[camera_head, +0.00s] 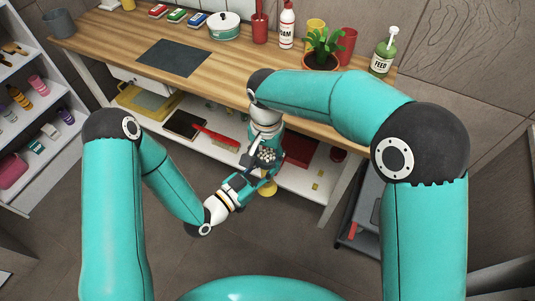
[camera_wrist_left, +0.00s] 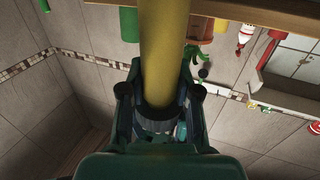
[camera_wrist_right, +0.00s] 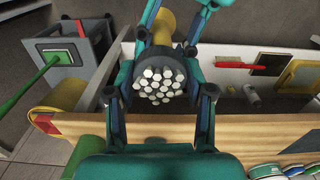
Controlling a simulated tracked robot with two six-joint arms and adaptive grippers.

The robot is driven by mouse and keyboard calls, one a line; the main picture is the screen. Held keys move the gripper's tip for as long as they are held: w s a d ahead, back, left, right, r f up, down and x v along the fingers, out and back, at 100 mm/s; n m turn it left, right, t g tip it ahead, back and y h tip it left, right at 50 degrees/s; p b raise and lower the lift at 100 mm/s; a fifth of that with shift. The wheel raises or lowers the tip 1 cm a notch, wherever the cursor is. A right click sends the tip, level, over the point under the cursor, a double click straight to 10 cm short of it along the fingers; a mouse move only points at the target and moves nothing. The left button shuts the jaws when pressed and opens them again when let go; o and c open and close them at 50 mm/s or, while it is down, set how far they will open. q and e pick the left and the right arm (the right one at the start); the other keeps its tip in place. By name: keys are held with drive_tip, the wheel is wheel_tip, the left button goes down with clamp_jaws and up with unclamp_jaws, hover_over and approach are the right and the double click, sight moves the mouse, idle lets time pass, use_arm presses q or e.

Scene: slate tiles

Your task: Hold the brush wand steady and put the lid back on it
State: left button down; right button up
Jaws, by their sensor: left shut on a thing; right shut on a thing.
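The brush wand (camera_wrist_left: 164,50) is a thick yellow cylinder with a dark collar, held between the fingers of my left gripper (camera_wrist_left: 160,100). Its yellow end (camera_head: 268,188) shows below the grippers in the head view. My right gripper (camera_wrist_right: 160,98) is above, with its fingers on both sides of a black round piece with white bristle tips (camera_wrist_right: 160,84). This piece sits in line with the yellow shaft; I cannot tell whether they touch. I see no other lid; whether the bristled piece is the lid is unclear.
The wooden workbench (camera_head: 115,38) stands behind the grippers, with a plant (camera_head: 323,45), bottles and a pot (camera_head: 223,26) on it. A lower shelf (camera_head: 305,183) holds a red brush (camera_head: 215,138) and trays. A grey cart (camera_head: 362,215) stands at the right. The floor at front left is clear.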

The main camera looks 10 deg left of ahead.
drive_tip(key=m, duration=0.3)
drive_tip(key=o, duration=1.4)
drive_tip(key=shift+c, duration=0.2)
drive_tip(key=shift+r, duration=0.15)
wheel_tip(320, 180, up, 12)
drive_tip(key=shift+f, duration=0.2)
